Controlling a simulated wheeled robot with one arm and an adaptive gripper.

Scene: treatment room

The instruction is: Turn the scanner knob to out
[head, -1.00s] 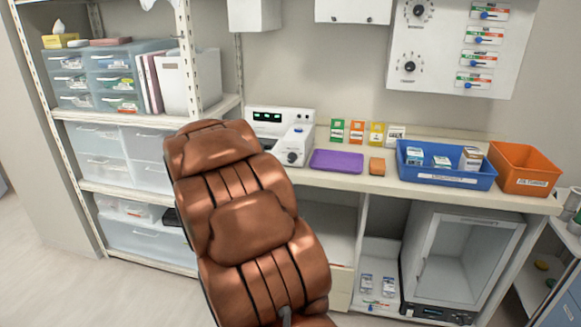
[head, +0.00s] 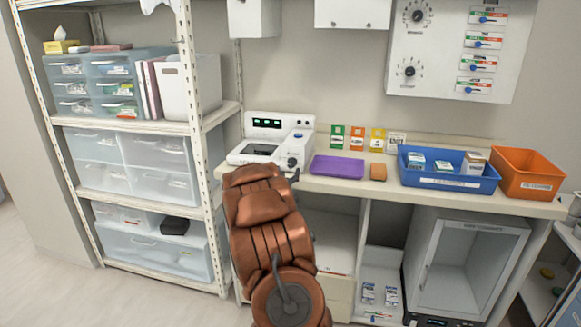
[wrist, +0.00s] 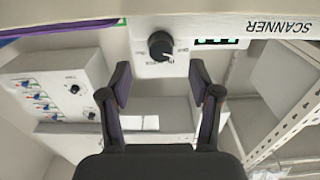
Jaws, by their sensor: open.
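The scanner (head: 258,133) is a white box with a lit green display, standing on the counter at the left. Its round black knob (head: 292,162) is on the front, at the right. In the wrist view, which is upside down, the knob (wrist: 160,46) sits between small printed labels too blurred to read. A "SCANNER" label (wrist: 288,27) is at the top right. My gripper (wrist: 160,82) is open and empty. Its two fingers are apart, and the knob shows just beyond the gap between the tips. In the head view my arm mostly hides the gripper, below the knob.
A shelf rack (head: 195,105) stands close on the left. A glass-door cabinet (head: 422,262) is under the counter.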

